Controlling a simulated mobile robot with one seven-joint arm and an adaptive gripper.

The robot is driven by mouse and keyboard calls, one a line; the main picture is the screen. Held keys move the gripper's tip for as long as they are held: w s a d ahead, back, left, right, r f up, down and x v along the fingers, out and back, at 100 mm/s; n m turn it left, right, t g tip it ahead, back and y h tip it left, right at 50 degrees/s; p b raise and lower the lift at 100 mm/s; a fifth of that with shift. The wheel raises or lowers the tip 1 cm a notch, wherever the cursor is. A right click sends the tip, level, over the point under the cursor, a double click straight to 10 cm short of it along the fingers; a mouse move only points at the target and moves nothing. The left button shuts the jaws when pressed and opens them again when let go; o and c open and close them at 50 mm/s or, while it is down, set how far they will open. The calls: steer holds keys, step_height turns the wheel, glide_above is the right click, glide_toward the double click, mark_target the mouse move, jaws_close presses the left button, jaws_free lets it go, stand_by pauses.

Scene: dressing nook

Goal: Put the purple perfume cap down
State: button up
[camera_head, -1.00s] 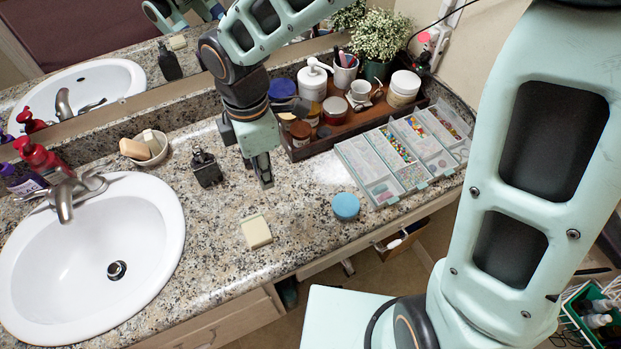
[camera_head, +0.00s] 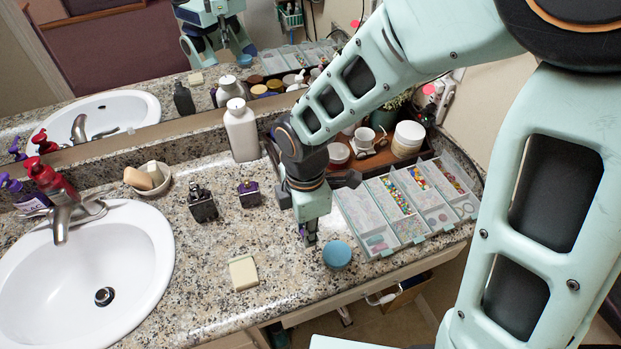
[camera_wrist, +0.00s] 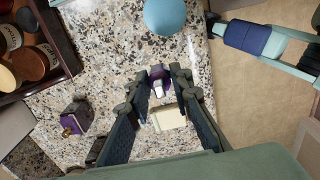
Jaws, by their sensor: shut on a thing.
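My gripper (camera_head: 309,238) is low over the counter, between the blue round lid and the purple perfume bottle in the head view. In the wrist view my gripper (camera_wrist: 158,88) is shut on the purple perfume cap (camera_wrist: 158,74), a small purple piece with a pale part between the fingertips. In the head view the cap is mostly hidden by the fingers. I cannot tell whether it touches the counter. The purple perfume bottle (camera_head: 249,193) stands to the left with a small gold nozzle bare on top; it also shows in the wrist view (camera_wrist: 75,118).
The blue lid (camera_head: 337,255) lies close right of my gripper. A pale yellow block (camera_head: 243,272) lies front left. A dark bottle (camera_head: 202,204), a white bottle (camera_head: 241,132), a wooden tray (camera_head: 270,150) and a compartment organizer (camera_head: 380,243) stand around. Speckled counter between is clear.

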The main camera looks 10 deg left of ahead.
steer(key=w+a+f, duration=0.1)
steer(key=w+f, duration=0.1)
steer(key=w+a+f, duration=0.1)
steer(key=w+f, duration=0.4)
steer(key=w, duration=0.1)
steer(key=shift+w+a+f+b, duration=0.15)
steer(key=shift+a+b, duration=0.15)
steer(key=shift+a, duration=0.1)
steer(key=shift+w+f, duration=0.25)
steer(key=shift+f, duration=1.55)
steer(key=shift+f, duration=0.15)
steer(key=o, duration=0.4)
steer(key=shift+f, duration=0.1)
steer(key=shift+c, duration=0.2)
steer(key=o, duration=0.4)
steer(key=shift+o, duration=0.2)
